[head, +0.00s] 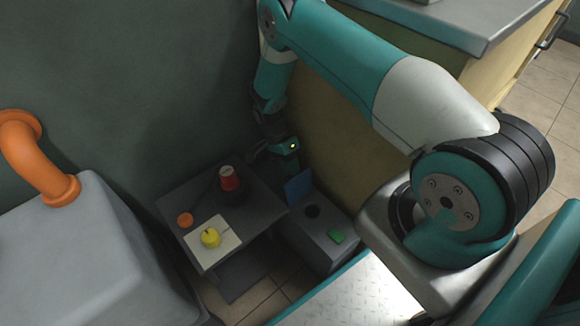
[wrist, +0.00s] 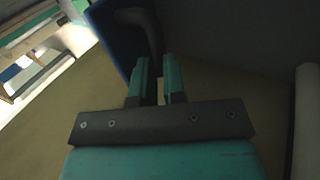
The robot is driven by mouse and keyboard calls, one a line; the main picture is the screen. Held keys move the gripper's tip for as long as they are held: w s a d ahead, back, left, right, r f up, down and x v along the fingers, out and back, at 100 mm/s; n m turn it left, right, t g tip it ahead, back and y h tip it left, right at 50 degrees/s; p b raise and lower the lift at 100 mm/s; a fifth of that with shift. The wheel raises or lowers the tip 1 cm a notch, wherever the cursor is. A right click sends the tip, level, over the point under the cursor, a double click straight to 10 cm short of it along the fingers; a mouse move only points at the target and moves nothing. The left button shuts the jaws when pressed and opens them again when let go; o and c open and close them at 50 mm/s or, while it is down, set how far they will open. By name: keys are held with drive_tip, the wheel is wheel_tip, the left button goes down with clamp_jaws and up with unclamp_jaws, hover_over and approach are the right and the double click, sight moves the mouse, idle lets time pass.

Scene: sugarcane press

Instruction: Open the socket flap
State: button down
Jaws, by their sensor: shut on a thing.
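The blue socket flap (head: 298,187) stands raised at the back of a low grey box (head: 325,230). A round black socket (head: 312,211) shows uncovered in the box top in front of it. In the wrist view the blue flap (wrist: 112,38) fills the upper left, with a dark curved handle (wrist: 147,28) on it. My gripper (wrist: 158,65) is shut on this handle, its two teal fingers on either side of it. In the head view my gripper is just above and behind the flap, its fingertips hard to make out.
A green button (head: 336,237) sits on the box's front right. A dark low table (head: 178,201) on the left holds a red cup (head: 229,178), a yellow knob on a pale plate (head: 225,258) and an orange knob (head: 185,220). A beige cabinet (head: 330,135) stands close on the right.

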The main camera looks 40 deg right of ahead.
sight(303, 187)
drive_tip(key=shift+s+d+f+g, duration=0.15)
drive_tip(key=shift+s+f, duration=0.3)
drive_tip(key=shift+s, duration=0.15)
drive_tip(key=shift+s+d+f+g, duration=0.15)
drive_tip(key=shift+s+f, duration=0.3)
drive_tip(key=shift+s, duration=0.1)
drive_tip(key=c, duration=0.7)
unclamp_jaws()
drive_tip(key=o, duration=0.3)
drive_tip(key=shift+w, duration=0.1)
drive_tip(key=shift+w+a+r, duration=0.1)
drive_tip(key=shift+w+a, duration=0.05)
drive_tip(key=shift+a, duration=0.15)
drive_tip(key=shift+c, duration=0.5)
drive_tip(key=shift+r, duration=0.15)
drive_tip(key=shift+c, duration=0.3)
wheel_tip(303, 187, up, 2)
drive_tip(key=shift+r+p, duration=0.2)
drive_tip(key=shift+p, duration=0.55)
drive_tip(key=c, duration=0.6)
drive_tip(key=shift+o, duration=0.2)
wheel_tip(303, 187, up, 18)
drive_tip(key=p, duration=0.5)
drive_tip(key=shift+d, duration=0.2)
